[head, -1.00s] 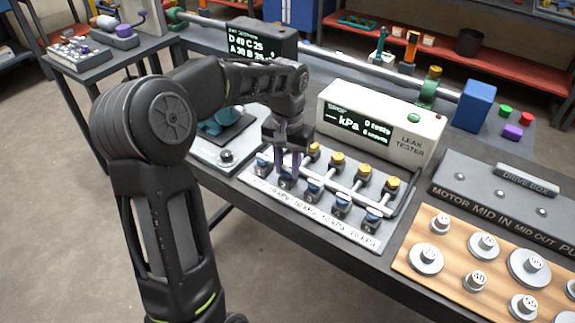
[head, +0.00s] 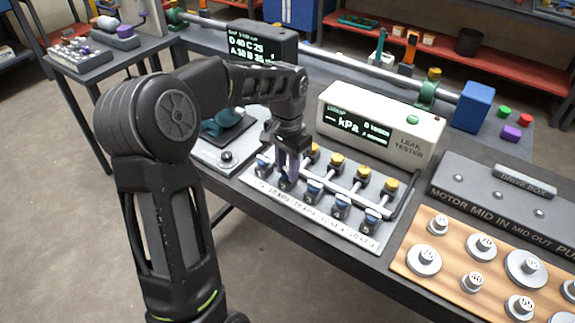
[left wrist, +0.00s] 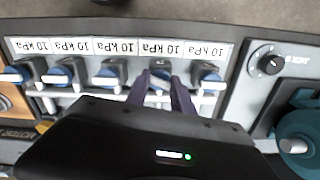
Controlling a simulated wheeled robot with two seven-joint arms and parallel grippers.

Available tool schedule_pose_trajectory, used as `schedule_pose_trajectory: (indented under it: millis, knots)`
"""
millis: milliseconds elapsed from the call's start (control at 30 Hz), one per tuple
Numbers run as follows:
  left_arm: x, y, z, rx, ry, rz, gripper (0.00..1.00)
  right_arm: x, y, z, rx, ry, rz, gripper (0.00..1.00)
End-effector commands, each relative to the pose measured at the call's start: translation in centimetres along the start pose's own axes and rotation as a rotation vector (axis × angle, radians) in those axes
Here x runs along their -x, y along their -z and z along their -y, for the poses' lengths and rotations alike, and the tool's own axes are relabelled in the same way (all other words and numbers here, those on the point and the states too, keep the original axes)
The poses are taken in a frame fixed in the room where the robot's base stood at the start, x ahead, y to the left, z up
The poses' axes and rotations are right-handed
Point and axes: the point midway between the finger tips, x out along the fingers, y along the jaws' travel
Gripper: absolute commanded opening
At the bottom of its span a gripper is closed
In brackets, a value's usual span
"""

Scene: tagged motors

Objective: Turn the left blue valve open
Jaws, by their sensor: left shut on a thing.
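A row of blue valves stands along the front of a light manifold plate (head: 318,228). The leftmost blue valve (head: 263,162) is free of the gripper. It also shows at the right of the row in the left wrist view (left wrist: 208,77). My left gripper (head: 289,176) points down at the second blue valve from the left (left wrist: 160,74). In the left wrist view its two purple fingers (left wrist: 162,90) lie on either side of that blue knob and are shut on it. The fingers partly hide the knob. My right gripper is not in view.
Yellow-topped fittings (head: 336,160) stand behind the blue valves. The leak tester (head: 378,128) is close behind them. A teal device on a plate (head: 222,125) stands left of the manifold; a wooden board of weights (head: 455,262) lies to the right.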

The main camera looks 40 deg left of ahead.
Motion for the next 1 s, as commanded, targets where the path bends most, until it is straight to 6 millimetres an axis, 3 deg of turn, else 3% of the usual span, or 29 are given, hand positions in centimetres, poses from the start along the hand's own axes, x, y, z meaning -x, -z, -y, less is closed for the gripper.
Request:
schedule_pose_trajectory:
  millis: [1000]
  knots:
    - [0.3,0.2,0.1,-0.952,0.004,-0.004,0.0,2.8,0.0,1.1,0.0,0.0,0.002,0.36]
